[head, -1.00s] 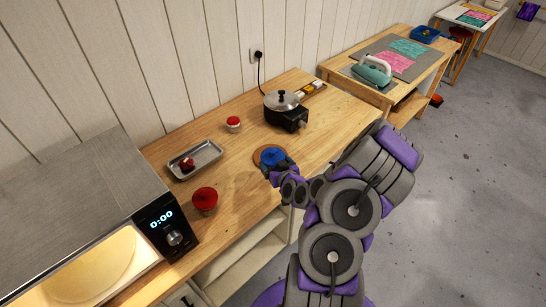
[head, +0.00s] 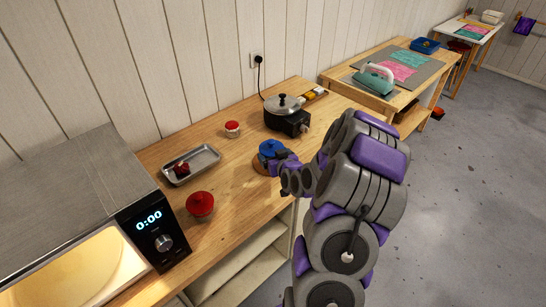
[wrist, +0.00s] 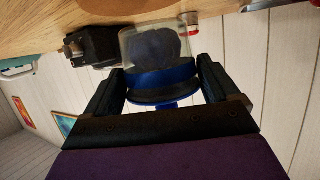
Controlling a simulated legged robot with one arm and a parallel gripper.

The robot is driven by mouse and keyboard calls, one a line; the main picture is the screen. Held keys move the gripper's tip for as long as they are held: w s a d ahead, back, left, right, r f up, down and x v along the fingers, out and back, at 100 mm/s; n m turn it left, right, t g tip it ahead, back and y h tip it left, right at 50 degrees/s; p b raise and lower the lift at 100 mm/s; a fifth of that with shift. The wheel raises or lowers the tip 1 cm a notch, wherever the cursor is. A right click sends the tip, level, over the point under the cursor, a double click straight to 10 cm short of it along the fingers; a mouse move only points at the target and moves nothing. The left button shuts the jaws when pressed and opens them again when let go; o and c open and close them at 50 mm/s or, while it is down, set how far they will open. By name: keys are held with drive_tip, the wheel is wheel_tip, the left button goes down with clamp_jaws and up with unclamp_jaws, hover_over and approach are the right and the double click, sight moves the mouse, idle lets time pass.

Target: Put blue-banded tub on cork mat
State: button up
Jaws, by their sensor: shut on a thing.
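The blue-banded tub (head: 270,149) shows its blue top in the head view, over the cork mat (head: 261,168). In the wrist view the tub (wrist: 158,82) has a clear body with dark contents and a blue band, and it sits between my two fingers. My gripper (head: 281,159) is shut on the tub from the front right side. Only the mat's near left rim shows; the tub and my gripper hide the rest. I cannot tell whether the tub's base touches the mat.
A black hot plate with a steel pot (head: 285,105) stands behind the mat. A red-topped tub (head: 232,129), a metal tray (head: 191,165) and another red-lidded tub (head: 200,205) stand to the left. A microwave (head: 150,225) fills the near left. Bare wood lies between.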

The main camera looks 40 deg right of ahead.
drive_tip(key=w+d, duration=0.3)
drive_tip(key=w, duration=0.1)
drive_tip(key=shift+f+b, duration=0.25)
drive_tip(key=shift+b, duration=0.05)
wheel_tip(320, 180, down, 4)
drive_tip(key=shift+w+r+b, duration=0.1)
drive_tip(key=shift+r+b, duration=0.1)
drive_tip(key=shift+b, duration=0.3)
drive_tip(key=shift+r, duration=0.1)
drive_tip(key=o, duration=1.4)
drive_tip(key=shift+o, duration=0.2)
